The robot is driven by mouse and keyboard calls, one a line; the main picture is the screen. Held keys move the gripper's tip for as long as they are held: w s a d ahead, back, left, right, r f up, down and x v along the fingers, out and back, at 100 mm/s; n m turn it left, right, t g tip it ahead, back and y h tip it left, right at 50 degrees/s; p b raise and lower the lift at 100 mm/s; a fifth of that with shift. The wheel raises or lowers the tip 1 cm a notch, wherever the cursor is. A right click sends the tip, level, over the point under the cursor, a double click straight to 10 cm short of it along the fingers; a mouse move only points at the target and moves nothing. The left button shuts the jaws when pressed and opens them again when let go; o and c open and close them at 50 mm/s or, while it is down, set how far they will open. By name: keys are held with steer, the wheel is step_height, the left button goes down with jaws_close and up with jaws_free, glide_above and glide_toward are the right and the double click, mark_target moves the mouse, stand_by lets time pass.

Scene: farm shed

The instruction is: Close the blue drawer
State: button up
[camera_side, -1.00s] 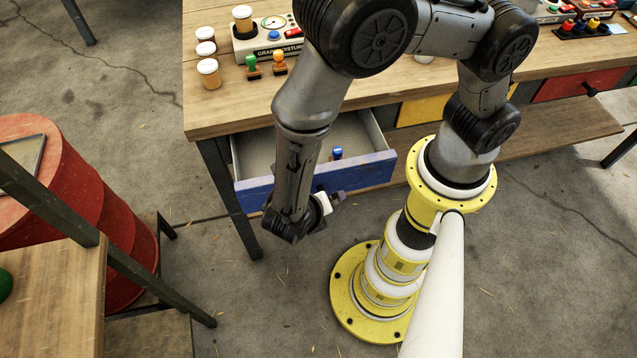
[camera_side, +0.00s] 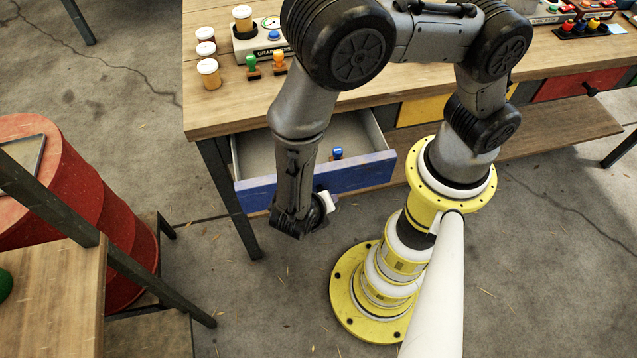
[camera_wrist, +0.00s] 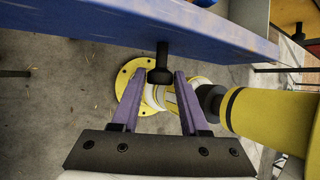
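The blue drawer (camera_side: 352,178) stands pulled out under the left end of the wooden table, and a small blue-topped stamp (camera_side: 337,153) is inside it. In the wrist view the drawer's blue front (camera_wrist: 215,38) crosses the top, with its black knob (camera_wrist: 160,74) pointing toward the camera. My gripper (camera_wrist: 159,74) is open, its two purple fingers apart with the knob appearing between their tips. Gaps show on both sides of the knob. In the side view my wrist is in front of the drawer and hides the knob and most of the fingers.
The table (camera_side: 225,112) carries jars, stamps and a device. A yellow drawer (camera_side: 424,109) and a red drawer (camera_side: 580,84) sit farther right. A red barrel (camera_side: 85,200) and a wooden stand (camera_side: 50,300) are at left.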

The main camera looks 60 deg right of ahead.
steer(key=c, duration=0.6)
steer(key=shift+o, duration=0.2)
steer(key=shift+w+d, duration=5.65)
steer(key=shift+w, duration=0.05)
steer(key=o, duration=1.5)
steer(key=shift+o, duration=0.2)
steer(key=shift+a+r, duration=0.1)
steer(key=v, duration=0.6)
steer(key=shift+a+r, duration=0.25)
steer(key=shift+r, duration=0.05)
steer(key=shift+s, duration=0.1)
